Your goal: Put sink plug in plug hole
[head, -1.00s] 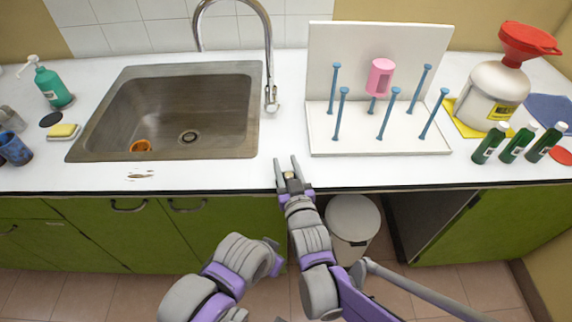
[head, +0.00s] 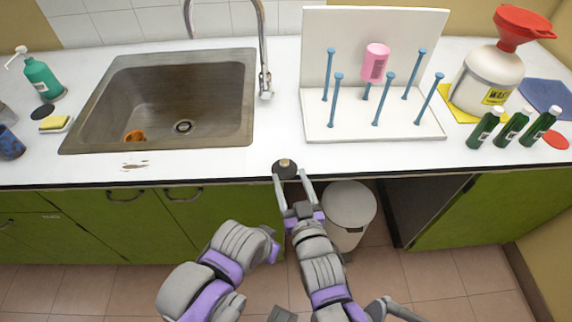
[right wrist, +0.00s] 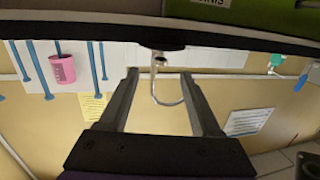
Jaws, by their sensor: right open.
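The sink plug, a dark round disc with a tan knob (head: 285,163), is at the counter's front edge; whether it rests fully on the counter is unclear. In the right wrist view its small knob (right wrist: 158,58) shows beyond the fingertips, against the counter edge. My right gripper (head: 291,172) is open, its fingers reaching up to either side of the disc; contact is unclear. The plug hole (head: 183,127) is a dark ringed drain in the bottom of the brown sink (head: 103,110), left of the plug, and is uncovered. My left gripper is not visible.
The tap (head: 265,85) stands at the sink's right side. An orange item (head: 134,136) lies in the sink. A white peg rack (head: 435,128) stands right of the plug. A flat black disc (head: 43,111) and a sponge (head: 54,123) lie left of the sink.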

